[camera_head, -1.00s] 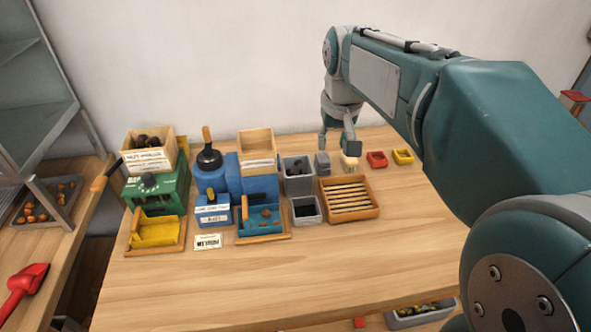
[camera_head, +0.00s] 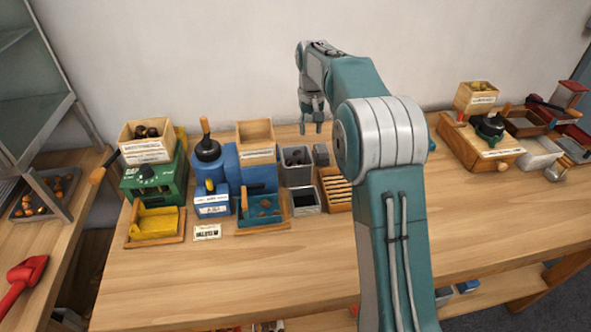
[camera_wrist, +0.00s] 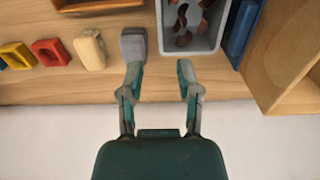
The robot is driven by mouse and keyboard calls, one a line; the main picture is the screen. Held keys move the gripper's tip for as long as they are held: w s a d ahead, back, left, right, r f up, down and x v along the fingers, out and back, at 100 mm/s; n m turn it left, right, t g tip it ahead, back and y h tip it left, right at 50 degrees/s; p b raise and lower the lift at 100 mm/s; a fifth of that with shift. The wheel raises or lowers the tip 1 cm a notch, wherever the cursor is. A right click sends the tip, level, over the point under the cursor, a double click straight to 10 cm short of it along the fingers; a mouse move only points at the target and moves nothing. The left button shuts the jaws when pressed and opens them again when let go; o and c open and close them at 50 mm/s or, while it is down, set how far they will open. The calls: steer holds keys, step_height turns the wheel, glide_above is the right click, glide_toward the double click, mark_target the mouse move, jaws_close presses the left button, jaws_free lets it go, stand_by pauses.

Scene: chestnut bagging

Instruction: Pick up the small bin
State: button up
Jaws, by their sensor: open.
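Two grey bins stand on the table in the head view. The back bin (camera_head: 285,178) holds dark chestnuts and the front bin (camera_head: 306,209) has a dark inside; I cannot tell which one the task calls small. In the wrist view, the chestnut-holding bin (camera_wrist: 224,14) lies at the top, right of centre. My gripper (camera_head: 312,128) hangs at the back of the table, near the back bin. In the wrist view my gripper (camera_wrist: 160,72) is open and empty, its fingertips short of the bin and a small grey block (camera_wrist: 133,45).
A blue machine (camera_head: 262,183) stands left of the bins, with a wooden box (camera_head: 256,153) on top. A slatted wooden tray (camera_head: 338,205) is on the right, partly behind my arm. The front tabletop is clear.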

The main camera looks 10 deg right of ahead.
mark_target(309, 155)
steer(key=shift+s+a+f, duration=0.1)
steer(key=shift+s+f, duration=0.05)
steer(key=shift+f, duration=1.35)
steer(key=shift+s+d+f, duration=0.1)
steer(key=shift+s+f, duration=0.05)
steer(key=shift+f, duration=1.35)
steer(key=shift+s+a+f, duration=0.1)
steer(key=shift+s+f, duration=0.05)
steer(key=shift+f, duration=1.35)
jaws_close()
